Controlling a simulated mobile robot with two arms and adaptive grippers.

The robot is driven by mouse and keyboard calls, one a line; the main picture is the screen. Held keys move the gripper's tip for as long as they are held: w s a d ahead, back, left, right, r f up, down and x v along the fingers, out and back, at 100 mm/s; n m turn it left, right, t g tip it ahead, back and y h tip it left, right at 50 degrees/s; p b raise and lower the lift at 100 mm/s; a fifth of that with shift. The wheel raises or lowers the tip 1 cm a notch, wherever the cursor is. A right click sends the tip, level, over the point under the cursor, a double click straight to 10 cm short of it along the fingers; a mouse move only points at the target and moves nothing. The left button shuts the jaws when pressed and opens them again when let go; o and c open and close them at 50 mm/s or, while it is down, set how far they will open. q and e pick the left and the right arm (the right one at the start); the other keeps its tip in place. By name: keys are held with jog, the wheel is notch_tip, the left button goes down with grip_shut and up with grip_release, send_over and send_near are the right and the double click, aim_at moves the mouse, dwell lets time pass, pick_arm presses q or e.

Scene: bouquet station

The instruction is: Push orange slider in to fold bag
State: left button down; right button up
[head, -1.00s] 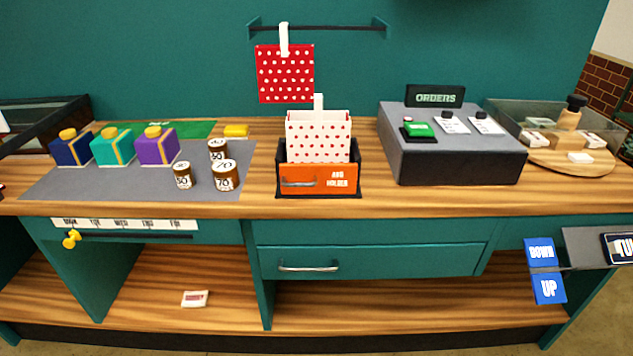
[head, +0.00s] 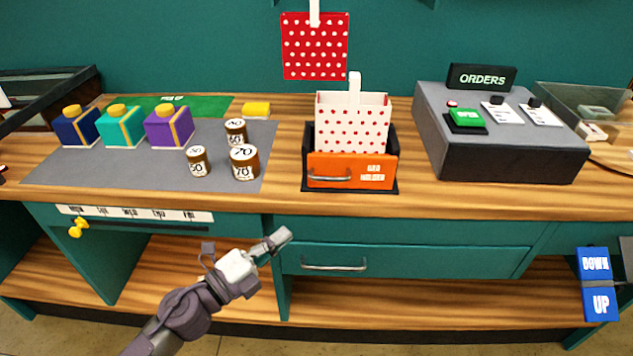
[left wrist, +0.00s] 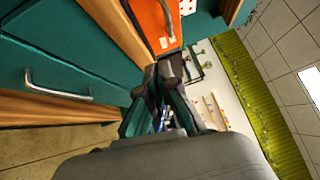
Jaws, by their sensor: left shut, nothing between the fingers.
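The orange slider (head: 350,173) is the front of the black bag holder (head: 393,183) on the wooden counter, with a small metal handle on its left part. A white bag with red dots (head: 352,125) stands upright in the holder behind it. My left gripper (head: 279,238) is shut and empty, in front of the counter, below and left of the slider and apart from it. In the left wrist view the orange slider (left wrist: 154,22) shows past the gripper fingers (left wrist: 165,85), turned on its side. My right gripper is not in view.
A teal drawer (head: 400,259) with a metal handle lies under the counter edge. Brown jars (head: 243,162) and coloured boxes stand left on a grey mat (head: 110,173). A grey orders console (head: 500,150) stands right. The counter around the holder is clear.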

aim_at(327, 171)
pick_arm(q)
jog(key=shift+m+h, duration=0.3)
jog(key=shift+m, duration=0.2)
jog(key=shift+w+a+r+p+x, duration=0.2)
jog(key=shift+r+p+x, duration=0.2)
jog(key=shift+x, duration=1.8)
jog(key=shift+w+a+r+p+x, duration=0.1)
jog(key=shift+a+r+p+x, duration=0.25)
jog(key=shift+x, duration=1.8)
jog(key=shift+w+a+r+p+x, duration=0.1)
jog(key=shift+r+p+x, duration=0.3)
jog(key=shift+x, duration=1.8)
jog(key=shift+f, duration=0.1)
jog(key=w+b, duration=0.1)
jog(key=w, duration=0.3)
jog(key=shift+w+f+b, duration=0.1)
jog(key=shift+w+b, duration=0.05)
jog(key=shift+b, duration=0.15)
jog(key=shift+w, duration=0.35)
jog(key=shift+a+r, duration=0.1)
jog(key=shift+r, duration=0.2)
